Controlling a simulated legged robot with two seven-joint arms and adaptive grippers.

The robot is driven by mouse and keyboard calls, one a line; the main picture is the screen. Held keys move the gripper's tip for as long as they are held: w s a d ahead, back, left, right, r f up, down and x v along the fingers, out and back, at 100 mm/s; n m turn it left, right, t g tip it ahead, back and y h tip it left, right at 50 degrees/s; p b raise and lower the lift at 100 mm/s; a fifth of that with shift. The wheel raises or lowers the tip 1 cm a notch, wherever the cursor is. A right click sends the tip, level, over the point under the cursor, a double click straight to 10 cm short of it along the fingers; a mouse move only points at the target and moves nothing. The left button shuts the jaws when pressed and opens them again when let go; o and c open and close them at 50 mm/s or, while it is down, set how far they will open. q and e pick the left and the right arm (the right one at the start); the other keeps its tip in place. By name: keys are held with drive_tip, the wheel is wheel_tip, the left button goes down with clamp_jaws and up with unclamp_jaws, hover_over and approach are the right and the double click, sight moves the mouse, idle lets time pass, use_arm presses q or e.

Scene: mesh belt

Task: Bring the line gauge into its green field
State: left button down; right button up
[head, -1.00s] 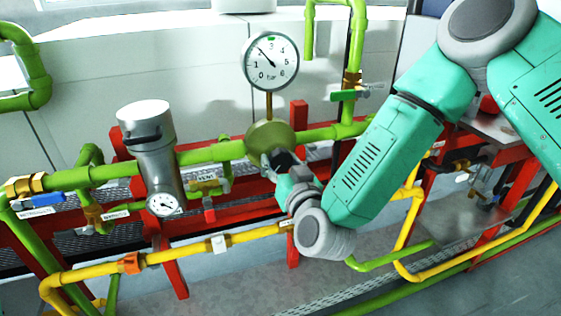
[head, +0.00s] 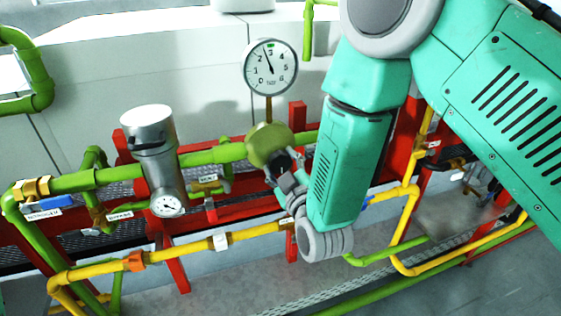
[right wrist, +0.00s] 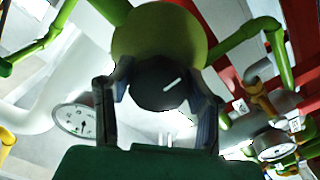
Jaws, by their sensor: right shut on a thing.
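The line gauge (head: 270,68) is a round white dial above the pipe, with a small green field at the top near 3. Its needle points up and slightly left, just short of or at the left edge of the green field. Below it sits an olive-green regulator body (head: 266,142), also seen in the right wrist view (right wrist: 158,38). My right gripper (head: 286,168) is shut on the dark round knob (right wrist: 160,84) on the regulator's front. The knob has a white mark tilted to the upper right. My left gripper is not in view.
A silver cylinder (head: 150,150) with a small gauge (head: 168,206) stands left of the regulator. A yellow pipe (head: 190,246) runs in front, below the green pipe (head: 100,177). A red frame (head: 172,262) carries the piping. A blue-handled valve (head: 45,202) is at far left.

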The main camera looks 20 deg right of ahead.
drive_tip(key=shift+n, duration=0.7)
drive_tip(key=o, duration=1.2)
drive_tip(key=shift+a, duration=0.1)
drive_tip(key=shift+s, duration=0.15)
drive_tip(key=shift+s, duration=0.3)
drive_tip(key=s, duration=1.1)
